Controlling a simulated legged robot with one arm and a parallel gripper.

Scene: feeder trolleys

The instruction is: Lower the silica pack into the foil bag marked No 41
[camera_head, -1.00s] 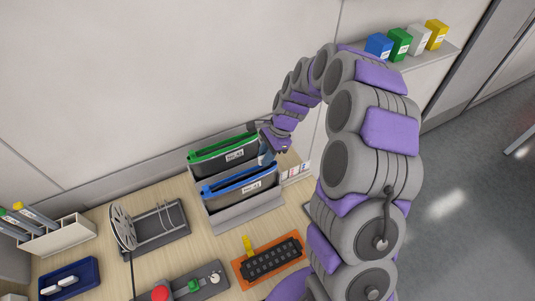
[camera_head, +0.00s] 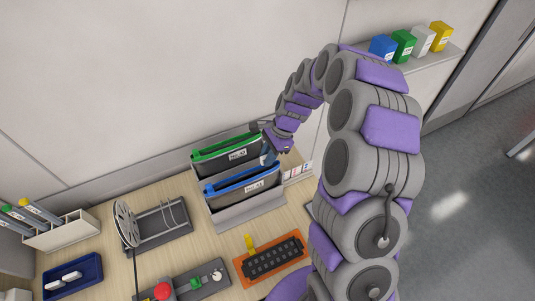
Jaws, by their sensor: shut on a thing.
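Two dark foil bags stand one behind the other in a grey holder (camera_head: 250,212). The rear bag (camera_head: 213,166) has a green rim, the front bag (camera_head: 225,198) a blue rim. Each has a white label, too small to read surely. My gripper (camera_head: 268,149) is at the right end of the bags, pointing down, close to the gap between the two rims. It is shut on a small bluish-grey thing, taken as the silica pack (camera_head: 268,158), mostly hidden by the fingers and bags. I cannot tell whether the pack is inside a bag.
A blue tray (camera_head: 94,289) with white pieces, a reel stand (camera_head: 158,237), an orange-framed board (camera_head: 299,257) and a panel with a red button (camera_head: 163,291) share the bench. The wall is close behind the bags. Coloured boxes (camera_head: 403,45) stand on a right-hand shelf.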

